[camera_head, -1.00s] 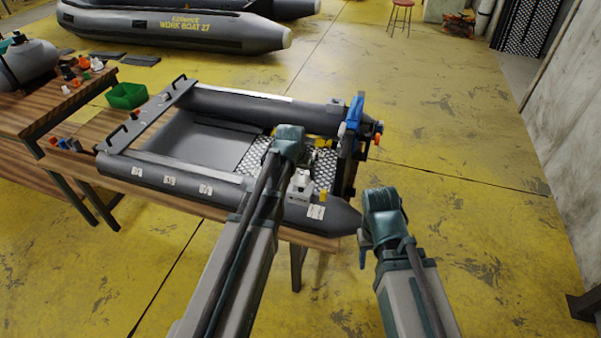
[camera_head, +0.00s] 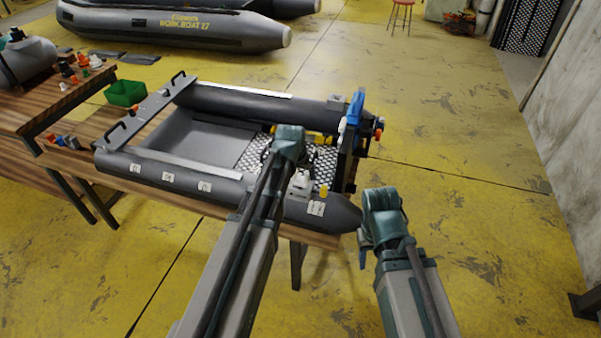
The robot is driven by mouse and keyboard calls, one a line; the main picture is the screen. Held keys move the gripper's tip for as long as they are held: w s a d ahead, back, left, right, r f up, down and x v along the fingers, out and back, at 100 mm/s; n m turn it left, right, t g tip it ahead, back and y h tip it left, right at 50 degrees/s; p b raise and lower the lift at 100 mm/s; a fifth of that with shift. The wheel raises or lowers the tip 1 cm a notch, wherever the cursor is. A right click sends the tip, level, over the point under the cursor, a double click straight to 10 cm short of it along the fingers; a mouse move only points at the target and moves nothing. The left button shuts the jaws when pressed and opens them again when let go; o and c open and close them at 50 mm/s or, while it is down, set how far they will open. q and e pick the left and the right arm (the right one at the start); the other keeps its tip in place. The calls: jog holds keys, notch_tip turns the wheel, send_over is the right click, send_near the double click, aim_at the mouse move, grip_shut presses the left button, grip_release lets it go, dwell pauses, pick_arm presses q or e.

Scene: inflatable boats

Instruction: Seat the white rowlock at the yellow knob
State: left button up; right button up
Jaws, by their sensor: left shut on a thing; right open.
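The grey inflatable boat (camera_head: 262,199) lies on the wooden bench. A small yellow knob (camera_head: 323,190) stands on its near tube towards the right end. A white fitting (camera_head: 300,184) sits just left of the knob; I cannot tell if it is the rowlock. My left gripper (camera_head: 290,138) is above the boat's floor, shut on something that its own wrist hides. A yellow part (camera_head: 314,137) shows beyond it, by the far tube. My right gripper (camera_head: 365,243) is open and empty, off the boat's near right end.
A transom with a blue part (camera_head: 356,107) and a white part (camera_head: 342,127) closes the boat's right end. A green bin (camera_head: 125,93) and small loose fittings (camera_head: 68,142) are on the bench at left. Yellow floor (camera_head: 470,220) is clear at right.

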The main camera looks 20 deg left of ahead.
pick_arm(q)
jog(key=shift+f, duration=0.3)
jog(key=shift+r, duration=0.1)
jog(key=o, duration=1.2)
jog(key=shift+o, duration=0.2)
jog(key=shift+r, duration=0.1)
jog(key=p+v, duration=1.2)
jog(key=v, duration=0.1)
jog(key=shift+s+r, duration=0.2)
jog(key=s+d+m+g, duration=0.1)
jog(key=s+d+g, duration=0.1)
jog(key=s+d, duration=0.4)
jog(key=s+d+f+m+g+y, duration=0.1)
jog(key=s+d+m+g, duration=0.1)
jog(key=s+d, duration=0.5)
jog(key=s, duration=0.5)
jog(key=shift+s+d+f+g+y, duration=0.25)
jog(key=shift+s+g+y, duration=0.05)
jog(key=shift+g, duration=0.1)
